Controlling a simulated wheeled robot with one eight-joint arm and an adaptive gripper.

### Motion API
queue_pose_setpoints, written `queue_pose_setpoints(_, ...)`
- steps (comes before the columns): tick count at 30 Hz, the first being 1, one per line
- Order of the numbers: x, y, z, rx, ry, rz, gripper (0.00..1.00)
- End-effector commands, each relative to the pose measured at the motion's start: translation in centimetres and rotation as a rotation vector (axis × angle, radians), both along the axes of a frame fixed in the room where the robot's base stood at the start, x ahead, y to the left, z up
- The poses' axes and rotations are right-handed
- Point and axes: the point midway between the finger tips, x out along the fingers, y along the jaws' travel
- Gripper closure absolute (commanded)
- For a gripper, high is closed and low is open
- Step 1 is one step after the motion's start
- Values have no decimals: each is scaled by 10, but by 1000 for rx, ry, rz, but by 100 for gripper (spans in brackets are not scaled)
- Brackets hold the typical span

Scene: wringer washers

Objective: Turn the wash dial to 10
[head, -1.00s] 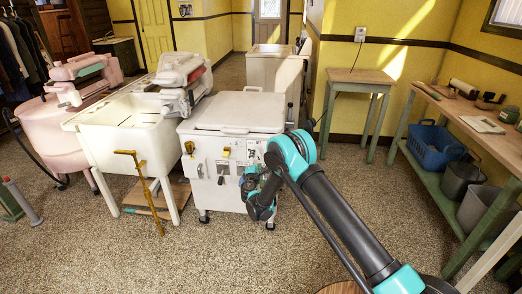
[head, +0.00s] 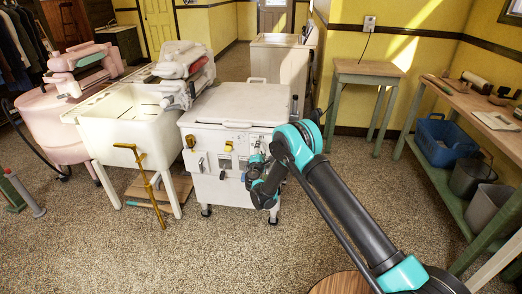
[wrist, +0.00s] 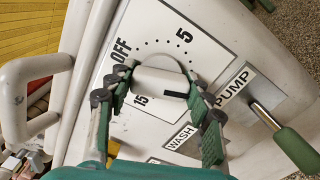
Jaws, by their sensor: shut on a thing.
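The white washer (head: 215,150) stands mid-picture in the head view, with labels and controls on its front. In the wrist view, its wash dial (wrist: 158,82) is a pale round knob with a black pointer mark at its right side. OFF is upper left of it, 5 upper right and 15 lower left; 10 cannot be seen, and the right finger covers part of the plate. The WASH label (wrist: 181,137) is below. My gripper (wrist: 157,77) is shut on the knob, one finger on each side. My gripper also shows at the washer's front in the head view (head: 256,166).
A PUMP lever with a green grip (wrist: 292,146) is close right of my gripper. A white handle (wrist: 38,66) sticks out at the left. A white sink (head: 130,125) stands left of the washer, with a yellow pipe (head: 150,185) in front. Floor in front is clear.

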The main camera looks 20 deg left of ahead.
Motion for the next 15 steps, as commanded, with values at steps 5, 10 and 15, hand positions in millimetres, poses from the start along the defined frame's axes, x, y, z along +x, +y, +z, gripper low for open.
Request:
queue_pose_setpoints(5,0,0,0,26,6,0,78)
queue_pose_setpoints(10,0,0,0,161,40,0,78)
queue_pose_setpoints(15,0,0,-1,286,70,0,78)
